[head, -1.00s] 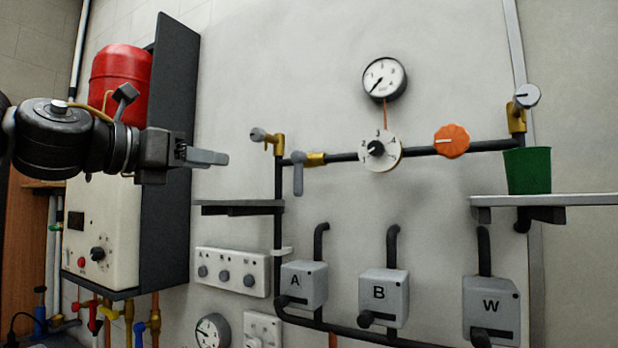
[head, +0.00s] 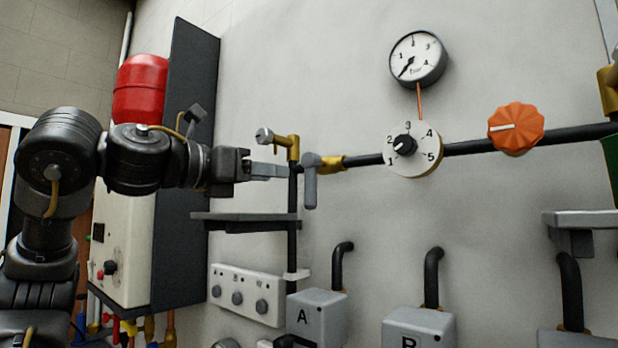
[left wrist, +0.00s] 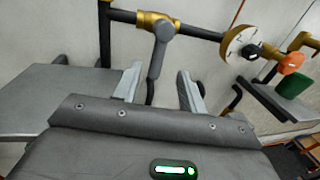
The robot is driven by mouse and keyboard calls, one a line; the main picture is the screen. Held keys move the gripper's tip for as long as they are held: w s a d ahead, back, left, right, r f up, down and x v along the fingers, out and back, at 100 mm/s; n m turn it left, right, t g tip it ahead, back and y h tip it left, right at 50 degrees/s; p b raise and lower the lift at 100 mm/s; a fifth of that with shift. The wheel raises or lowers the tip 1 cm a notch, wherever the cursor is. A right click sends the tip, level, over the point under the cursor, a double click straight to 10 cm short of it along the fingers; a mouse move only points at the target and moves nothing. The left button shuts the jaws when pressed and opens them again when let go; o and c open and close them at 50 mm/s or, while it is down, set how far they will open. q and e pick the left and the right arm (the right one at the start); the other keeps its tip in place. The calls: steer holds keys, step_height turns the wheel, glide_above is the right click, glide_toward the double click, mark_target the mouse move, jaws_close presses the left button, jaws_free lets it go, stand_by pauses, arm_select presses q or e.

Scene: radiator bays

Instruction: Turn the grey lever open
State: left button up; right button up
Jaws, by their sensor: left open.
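The grey lever (head: 310,182) hangs straight down from its brass valve (head: 331,163) on the black pipe. It also shows in the left wrist view (left wrist: 158,58), where its lower end reaches in between my finger tips. My left gripper (head: 284,172) is open just left of the lever in the head view, at about its height. In the left wrist view the two fingers (left wrist: 158,88) stand apart on either side of the lever's line. I cannot tell whether either finger touches it. My right gripper is not in view.
A dark shelf (head: 245,222) sits just below my left gripper. Right along the pipe are a numbered dial (head: 424,160) and an orange knob (head: 516,128). A gauge (head: 418,58) is above. Grey boxes A (head: 318,318) and B (head: 418,330) are below.

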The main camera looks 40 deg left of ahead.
mark_target(306, 177)
arm_select(q)
steer(key=w+p, duration=0.1)
steer(key=w, duration=0.2)
steer(key=w+d+p, duration=0.1)
steer(key=w, duration=0.1)
steer(key=w+p, duration=0.1)
steer(key=w, duration=0.2)
steer(key=shift+w+d, duration=0.2)
steer(key=shift+w, duration=0.1)
steer(key=shift+w+d+f, duration=0.15)
steer(key=shift+w+f, duration=0.05)
steer(key=shift+w, duration=0.7)
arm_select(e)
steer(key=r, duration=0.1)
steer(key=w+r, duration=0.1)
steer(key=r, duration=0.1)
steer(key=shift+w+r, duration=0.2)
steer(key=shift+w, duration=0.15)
arm_select(q)
steer(key=shift+s, duration=0.1)
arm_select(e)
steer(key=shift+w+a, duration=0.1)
arm_select(q)
jaws_close()
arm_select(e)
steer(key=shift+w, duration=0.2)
